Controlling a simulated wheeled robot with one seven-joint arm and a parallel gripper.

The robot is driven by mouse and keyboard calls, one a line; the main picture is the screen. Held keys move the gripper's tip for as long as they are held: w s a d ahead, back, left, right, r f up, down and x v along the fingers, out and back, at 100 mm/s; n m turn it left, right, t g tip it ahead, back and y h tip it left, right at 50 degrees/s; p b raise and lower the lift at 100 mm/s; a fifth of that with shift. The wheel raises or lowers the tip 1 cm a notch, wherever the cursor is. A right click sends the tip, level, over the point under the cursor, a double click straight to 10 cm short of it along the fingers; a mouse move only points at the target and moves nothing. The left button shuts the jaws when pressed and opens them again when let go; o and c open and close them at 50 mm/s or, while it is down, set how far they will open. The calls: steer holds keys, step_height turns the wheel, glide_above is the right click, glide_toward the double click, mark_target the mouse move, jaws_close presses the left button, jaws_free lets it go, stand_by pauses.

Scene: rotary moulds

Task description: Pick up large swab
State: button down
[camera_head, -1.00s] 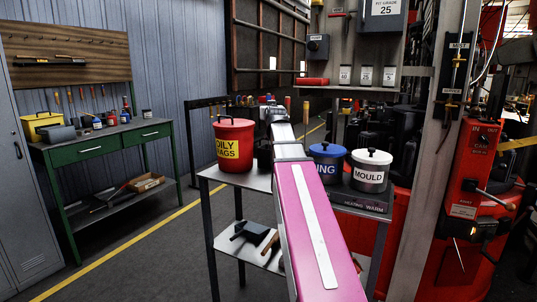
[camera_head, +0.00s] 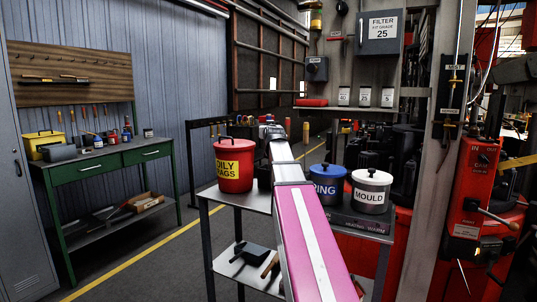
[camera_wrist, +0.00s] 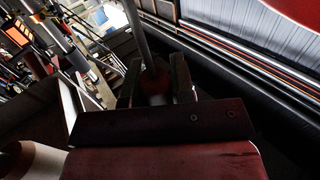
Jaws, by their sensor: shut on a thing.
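In the wrist view my gripper (camera_wrist: 155,78) is shut on a reddish-brown handle with a thin grey shaft (camera_wrist: 141,38) rising from it. I take this to be the large swab; its head is out of frame. In the head view my pink and grey arm reaches over the small table, and the gripper end is mostly hidden behind it. A red OILY RAGS bucket (camera_head: 235,168) stands left of my arm.
A metal side table (camera_head: 228,196) holds the buckets, with tools on its lower shelf. A green workbench (camera_head: 100,160) stands at the left wall. A steel post (camera_head: 428,200) and red CAM box (camera_head: 477,180) are at the right. Floor is clear at the left.

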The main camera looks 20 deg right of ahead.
steer(key=shift+r, duration=0.15)
step_height(320, 180, up, 18)
stand_by(0.7)
steer(key=shift+f, duration=0.2)
